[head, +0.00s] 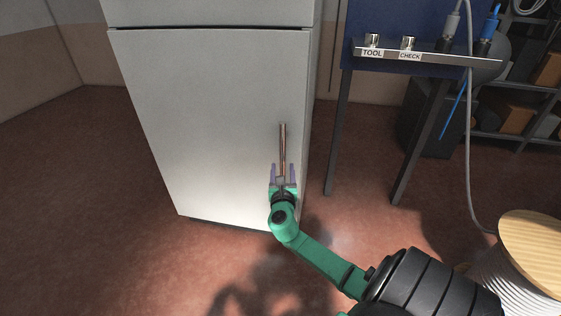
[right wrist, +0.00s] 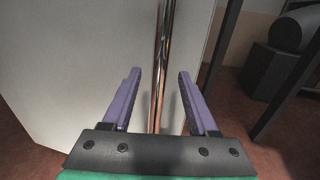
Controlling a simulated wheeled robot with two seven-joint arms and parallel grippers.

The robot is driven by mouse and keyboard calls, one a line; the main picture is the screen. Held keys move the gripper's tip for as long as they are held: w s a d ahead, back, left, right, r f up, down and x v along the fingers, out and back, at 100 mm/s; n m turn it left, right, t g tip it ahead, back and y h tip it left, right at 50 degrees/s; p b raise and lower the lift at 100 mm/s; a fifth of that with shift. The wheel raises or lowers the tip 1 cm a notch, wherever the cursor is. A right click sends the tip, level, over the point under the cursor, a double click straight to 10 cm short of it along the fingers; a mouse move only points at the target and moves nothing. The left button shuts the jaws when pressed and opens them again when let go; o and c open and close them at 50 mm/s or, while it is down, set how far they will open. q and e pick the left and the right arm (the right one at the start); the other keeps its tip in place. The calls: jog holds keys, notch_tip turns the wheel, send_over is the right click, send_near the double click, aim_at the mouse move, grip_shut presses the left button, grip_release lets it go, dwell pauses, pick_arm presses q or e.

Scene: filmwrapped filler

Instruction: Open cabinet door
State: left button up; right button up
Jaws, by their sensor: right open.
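A tall white cabinet (head: 205,110) with a large lower door stands upright in the head view. The door looks shut against its frame. A thin vertical metal handle (head: 282,145) sits near the door's right edge. My right gripper (head: 283,170) is at the handle's lower part, with its two purple fingers apart. In the right wrist view the handle (right wrist: 161,60) runs between the open fingers (right wrist: 158,85), with a gap visible on each side. I cannot tell how deep the handle sits between them. My left gripper is not in view.
A dark workbench with a labelled shelf (head: 425,53) stands to the right, its legs on the reddish floor (head: 80,210). A cable spool (head: 530,245) stands at the lower right, with a grey cable hanging near it. Floor left of the cabinet is clear.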

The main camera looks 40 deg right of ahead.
aim_at(282, 163)
jog(key=b+x, duration=0.1)
jog(key=x, duration=0.3)
jog(key=shift+w+d+f, duration=0.1)
jog(key=shift+w+d, duration=0.2)
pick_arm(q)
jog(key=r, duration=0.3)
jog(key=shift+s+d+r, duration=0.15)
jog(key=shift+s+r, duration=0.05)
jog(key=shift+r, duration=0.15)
pick_arm(e)
grip_shut()
dwell(0.4)
